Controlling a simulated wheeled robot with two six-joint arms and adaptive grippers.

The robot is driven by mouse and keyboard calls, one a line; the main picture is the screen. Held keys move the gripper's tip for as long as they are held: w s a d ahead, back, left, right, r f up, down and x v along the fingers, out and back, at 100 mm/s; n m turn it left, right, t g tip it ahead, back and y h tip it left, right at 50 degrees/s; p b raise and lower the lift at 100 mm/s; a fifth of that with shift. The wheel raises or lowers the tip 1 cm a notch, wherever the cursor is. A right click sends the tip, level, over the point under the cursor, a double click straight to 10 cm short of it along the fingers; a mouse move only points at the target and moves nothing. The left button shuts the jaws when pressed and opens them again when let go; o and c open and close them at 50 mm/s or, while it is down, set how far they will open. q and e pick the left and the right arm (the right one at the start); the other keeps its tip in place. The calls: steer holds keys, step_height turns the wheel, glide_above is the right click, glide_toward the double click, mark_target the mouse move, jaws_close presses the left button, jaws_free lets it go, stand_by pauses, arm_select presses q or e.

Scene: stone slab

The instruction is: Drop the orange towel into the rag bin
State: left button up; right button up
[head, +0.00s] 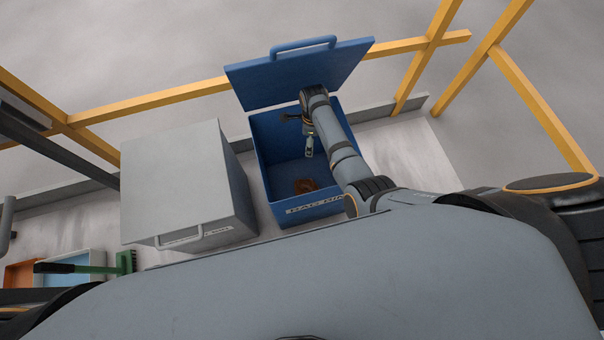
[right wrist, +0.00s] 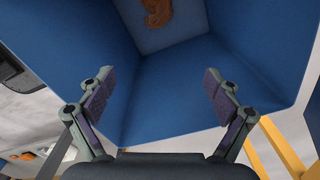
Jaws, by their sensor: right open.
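The rag bin (head: 263,150) is an open blue box, with its lid (head: 300,75) raised at the back. The orange towel (head: 305,186) lies crumpled on the bin's floor near the labelled front wall. It also shows at the top of the right wrist view (right wrist: 157,12). My right gripper (head: 309,142) reaches over the bin's opening and points down into it. My left gripper is not seen.
A grey lidded box (head: 180,185) with a front handle stands left of the bin. A green brush (head: 125,262) with a dark handle lies near blue and orange trays (head: 22,274) at lower left. Yellow rails (head: 150,101) run behind the slab.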

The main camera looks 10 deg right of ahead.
step_height(320, 180, up, 2)
steer(key=shift+r+p, duration=0.25)
steer(key=shift+p, duration=0.65)
step_height(320, 180, up, 8)
steer(key=shift+f, duration=0.25)
